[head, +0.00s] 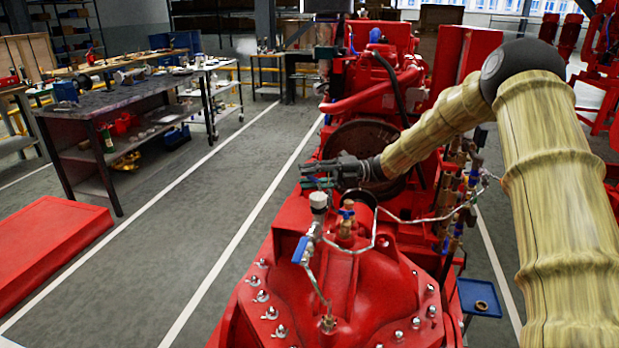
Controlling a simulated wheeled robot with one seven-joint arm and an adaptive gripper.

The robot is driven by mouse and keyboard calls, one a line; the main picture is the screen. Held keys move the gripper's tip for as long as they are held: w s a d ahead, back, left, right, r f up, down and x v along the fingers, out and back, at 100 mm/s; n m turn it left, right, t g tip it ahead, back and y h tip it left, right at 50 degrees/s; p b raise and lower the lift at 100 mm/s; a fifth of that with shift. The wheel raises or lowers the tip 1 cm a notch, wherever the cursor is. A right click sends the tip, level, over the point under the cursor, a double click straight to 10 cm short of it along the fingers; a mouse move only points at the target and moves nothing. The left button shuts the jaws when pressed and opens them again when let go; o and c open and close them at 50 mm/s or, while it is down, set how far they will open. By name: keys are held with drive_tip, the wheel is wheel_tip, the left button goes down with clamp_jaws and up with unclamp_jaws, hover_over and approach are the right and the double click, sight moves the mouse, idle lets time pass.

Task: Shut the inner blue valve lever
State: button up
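A blue valve lever (301,250) hangs tilted on the thin pipework at the front of the red pump, below a pale round cap. A smaller blue handle (346,211) sits on a brass fitting just right of it. Several more blue levers (473,178) show on the pipework at the right side of the pumpset. I cannot tell which one is the inner lever. My gripper (308,174) is dark and points left, above and behind the front lever and the brass fitting. It appears apart from both. Its finger gap is too small to judge.
The red pump casing (350,290) with bolts fills the lower middle. Thin metal tubes (415,218) run around the fittings close below my arm. A red engine (385,75) stands behind. A workbench (120,95) is at the left, with open floor (225,205) between.

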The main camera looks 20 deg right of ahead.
drive_tip(key=s+d, duration=0.1)
drive_tip(key=d, duration=1.1)
drive_tip(key=shift+s, duration=0.2)
